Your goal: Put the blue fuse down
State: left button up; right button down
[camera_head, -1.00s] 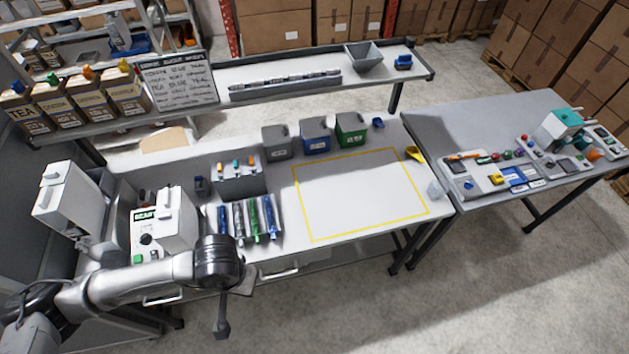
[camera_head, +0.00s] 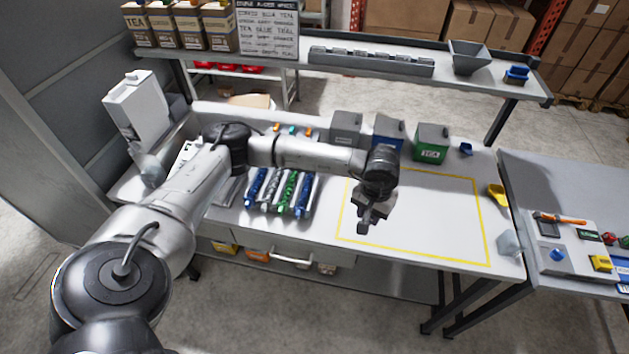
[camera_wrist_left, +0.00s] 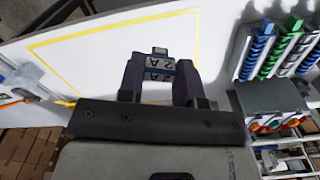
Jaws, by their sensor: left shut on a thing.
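My left gripper (camera_head: 366,218) hangs above the left part of the yellow outlined area (camera_head: 412,251) on the white workbench. In the left wrist view its two dark fingers (camera_wrist_left: 160,82) are shut on a small fuse (camera_wrist_left: 160,66). In the head view the fuse is too small and dark to make out clearly. My right gripper is not in view.
The outlined area is clear.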

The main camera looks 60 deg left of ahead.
pick_arm(q)
jog(key=w+a+f+n+b, duration=0.3)
jog(key=a+b, duration=0.4)
jog(key=a, duration=0.3)
jog(key=w+a+f+n+b, duration=0.3)
jog(key=a+f+b, duration=0.3)
jog(key=a, duration=0.5)
jog(key=w+a+f+n+b, duration=0.2)
jog(key=a+f+b, duration=0.3)
jog(key=a+b, duration=0.5)
jog(key=shift+w+a+n, duration=0.4)
jog(key=shift+w+a, duration=0.1)
jog(key=shift+w, duration=0.15)
jog(key=shift+a+f+b, duration=0.15)
jog(key=shift+a+b, duration=0.15)
jog(key=shift+b, duration=0.05)
jog(key=shift+f+b, duration=0.8)
jog(key=shift+f, duration=1.25)
